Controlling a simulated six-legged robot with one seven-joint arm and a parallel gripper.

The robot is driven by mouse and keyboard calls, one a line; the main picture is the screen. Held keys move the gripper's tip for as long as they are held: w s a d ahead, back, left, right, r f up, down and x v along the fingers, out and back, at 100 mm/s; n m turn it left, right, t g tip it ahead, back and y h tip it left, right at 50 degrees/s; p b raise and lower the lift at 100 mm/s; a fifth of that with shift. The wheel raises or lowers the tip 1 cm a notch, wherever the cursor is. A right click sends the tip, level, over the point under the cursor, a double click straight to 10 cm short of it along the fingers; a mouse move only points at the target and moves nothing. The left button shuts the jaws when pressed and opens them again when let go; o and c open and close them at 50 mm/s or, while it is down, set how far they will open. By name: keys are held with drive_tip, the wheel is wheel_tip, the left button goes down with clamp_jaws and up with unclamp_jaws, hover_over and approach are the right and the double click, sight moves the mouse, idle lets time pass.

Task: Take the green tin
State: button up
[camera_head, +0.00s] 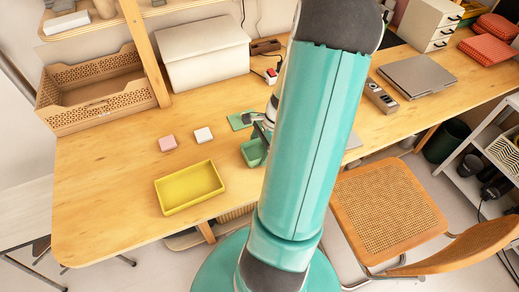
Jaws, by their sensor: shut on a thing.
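The green tin (251,153) is at the middle of the wooden desk, just left of my arm, which covers its right part. My gripper (262,136) is at the tin's upper edge and is shut on it. The fingertips are small and partly hidden by my arm. I cannot tell whether the tin touches the desk.
A flat green piece (241,120) lies behind the tin. A yellow tray (190,188), a pink block (167,143) and a white block (203,135) are to the left. A white box (205,55) stands behind. A chair (387,208) is at right.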

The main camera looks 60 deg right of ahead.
sight(259, 154)
wheel_tip(259, 154, up, 4)
drive_tip(key=shift+f, duration=0.1)
drive_tip(key=s+a+r, duration=0.7)
drive_tip(key=s+r, duration=0.2)
drive_tip(key=s, duration=0.3)
drive_tip(key=shift+r, duration=0.25)
